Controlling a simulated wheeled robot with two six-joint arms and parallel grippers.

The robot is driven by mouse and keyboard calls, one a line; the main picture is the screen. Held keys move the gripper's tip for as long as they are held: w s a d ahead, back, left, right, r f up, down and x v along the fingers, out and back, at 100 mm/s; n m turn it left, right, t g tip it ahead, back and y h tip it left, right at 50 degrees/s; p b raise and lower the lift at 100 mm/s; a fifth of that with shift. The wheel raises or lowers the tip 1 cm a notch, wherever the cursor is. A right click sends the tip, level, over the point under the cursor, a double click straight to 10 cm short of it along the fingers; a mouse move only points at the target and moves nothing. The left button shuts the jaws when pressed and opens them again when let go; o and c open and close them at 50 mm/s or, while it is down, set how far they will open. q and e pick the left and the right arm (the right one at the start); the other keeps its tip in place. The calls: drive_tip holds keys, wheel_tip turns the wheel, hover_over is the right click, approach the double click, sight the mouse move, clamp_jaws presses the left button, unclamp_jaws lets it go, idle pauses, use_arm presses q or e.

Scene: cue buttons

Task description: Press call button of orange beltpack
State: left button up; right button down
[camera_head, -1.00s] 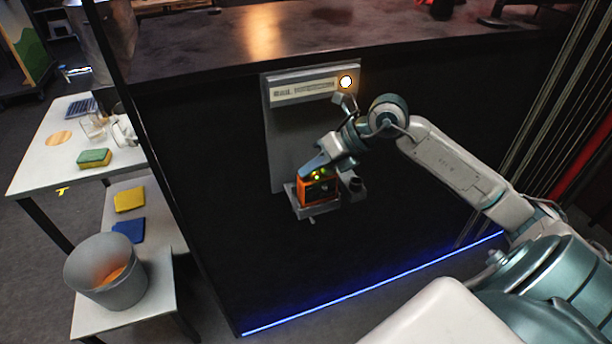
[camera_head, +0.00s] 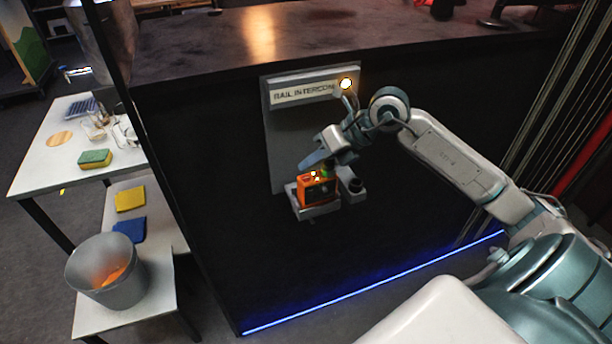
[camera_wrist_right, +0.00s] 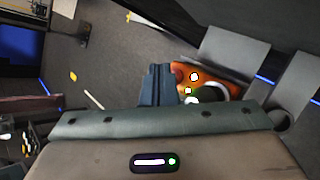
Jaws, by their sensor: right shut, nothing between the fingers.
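The orange beltpack (camera_head: 316,190) sits upright in a grey holder (camera_head: 318,211) on the dark panel. Small lit spots show on its top. My right gripper (camera_head: 312,166) is shut and empty, just above and behind the beltpack's top. In the right wrist view my gripper's closed fingers (camera_wrist_right: 160,78) are left of the orange beltpack (camera_wrist_right: 205,82), which shows a red-and-white lit spot and a green-white one. I cannot tell whether the fingertips touch it. My left gripper is not in view.
A plate reading "RAIL INTERCOM" (camera_head: 302,92) with a lit lamp (camera_head: 346,84) is above. At left, a white table (camera_head: 45,160) bears a sponge (camera_head: 95,158); a grey bucket (camera_head: 105,272) stands lower.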

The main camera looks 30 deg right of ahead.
drive_tip(key=shift+r+p, duration=1.15)
drive_tip(key=shift+r, duration=1.2)
drive_tip(key=shift+f, duration=0.1)
